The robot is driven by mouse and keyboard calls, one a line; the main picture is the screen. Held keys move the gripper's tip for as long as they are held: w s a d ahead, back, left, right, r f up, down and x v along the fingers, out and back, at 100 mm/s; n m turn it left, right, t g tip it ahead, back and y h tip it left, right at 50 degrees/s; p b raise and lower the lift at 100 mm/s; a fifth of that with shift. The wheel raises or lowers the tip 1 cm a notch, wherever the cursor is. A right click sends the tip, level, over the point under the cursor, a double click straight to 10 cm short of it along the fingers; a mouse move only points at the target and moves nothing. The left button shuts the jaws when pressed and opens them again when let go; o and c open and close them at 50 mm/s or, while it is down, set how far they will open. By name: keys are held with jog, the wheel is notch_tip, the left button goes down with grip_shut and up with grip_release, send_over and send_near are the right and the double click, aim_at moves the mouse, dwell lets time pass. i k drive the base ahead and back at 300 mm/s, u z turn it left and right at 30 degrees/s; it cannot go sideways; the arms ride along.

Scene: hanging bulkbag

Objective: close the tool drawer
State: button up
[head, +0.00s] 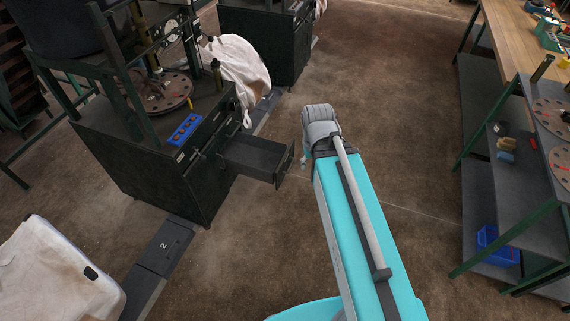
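The tool drawer (253,154) is pulled out of the right side of a dark cabinet (135,165). It looks like a dark, shallow box, and the visible part of its inside looks empty. Its front panel (285,166) faces right, toward my arm. My teal arm reaches up from the bottom of the head view, with its grey joint just right of the drawer front. A small pale grey part shows at the joint's left edge, but I cannot tell what it is. My gripper cannot be made out; the arm may hide it.
On the cabinet top are a blue block (184,130) with holes and a round brown disc (165,93). A white bag (236,66) sits behind. A shelf rack (505,175) stands at right. Bare brown floor (400,120) lies between.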

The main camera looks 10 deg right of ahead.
aim_at(265, 159)
jog(key=z, duration=0.05)
jog(key=i, duration=1)
jog(key=u, duration=0.05)
